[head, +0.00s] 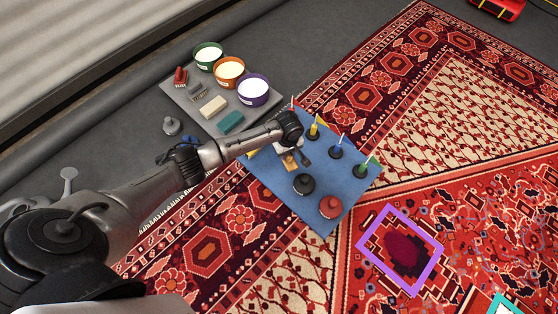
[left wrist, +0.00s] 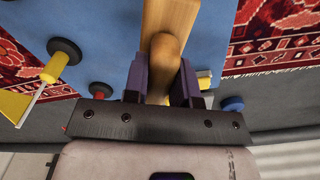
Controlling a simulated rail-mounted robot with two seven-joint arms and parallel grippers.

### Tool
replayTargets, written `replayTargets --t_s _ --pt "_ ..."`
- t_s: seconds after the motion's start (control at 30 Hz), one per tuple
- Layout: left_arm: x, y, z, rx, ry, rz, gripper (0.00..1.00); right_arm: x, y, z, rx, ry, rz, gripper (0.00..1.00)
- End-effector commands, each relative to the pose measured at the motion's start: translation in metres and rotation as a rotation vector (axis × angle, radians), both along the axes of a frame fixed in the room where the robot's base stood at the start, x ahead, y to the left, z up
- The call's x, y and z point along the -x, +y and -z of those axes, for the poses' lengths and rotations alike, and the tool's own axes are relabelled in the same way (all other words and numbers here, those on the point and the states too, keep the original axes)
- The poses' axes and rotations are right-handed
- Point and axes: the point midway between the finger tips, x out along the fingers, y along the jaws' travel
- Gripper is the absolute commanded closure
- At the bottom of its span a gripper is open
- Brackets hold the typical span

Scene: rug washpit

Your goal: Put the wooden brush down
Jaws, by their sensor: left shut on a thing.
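My left gripper (head: 291,155) reaches in from the left over the blue mat (head: 266,180). It is shut on the wooden brush (head: 290,163), of which a small tan part shows in the head view below the gripper. In the left wrist view the brush's light wooden body (left wrist: 172,16) runs up between the two dark fingers (left wrist: 167,80). Its bristles do not show clearly. The brush is over or on the mat; I cannot tell whether it touches. My right gripper is not in view.
A black knobbed piece (head: 304,184) and a red one (head: 330,207) stand on the mat's near part. Yellow (head: 313,131), blue (head: 337,152) and green (head: 361,171) markers stand along its right side. A grey tray (head: 178,90) holds bowls and blocks. A purple frame (head: 384,272) lies on the rug.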

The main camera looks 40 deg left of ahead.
Motion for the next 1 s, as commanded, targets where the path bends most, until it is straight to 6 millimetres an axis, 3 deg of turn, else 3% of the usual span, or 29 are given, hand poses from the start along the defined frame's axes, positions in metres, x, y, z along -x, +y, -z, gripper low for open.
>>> replayTargets --t_s 0.03,0.27,0.47,0.77,1.0 --pt "0.005 0.007 0.008 -0.001 0.0 0.001 1.0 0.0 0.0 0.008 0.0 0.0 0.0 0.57" --pt "0.015 0.022 0.017 0.0 -0.001 0.001 1.0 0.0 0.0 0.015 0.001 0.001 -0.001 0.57" --pt "0.016 0.023 0.023 0.001 0.0 0.002 1.0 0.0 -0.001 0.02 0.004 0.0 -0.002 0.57" --pt "0.016 0.024 0.057 0.0 -0.002 0.001 1.0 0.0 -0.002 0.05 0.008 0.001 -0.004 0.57" --pt "0.016 0.024 0.056 0.0 -0.003 0.001 1.0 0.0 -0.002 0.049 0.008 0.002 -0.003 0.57"
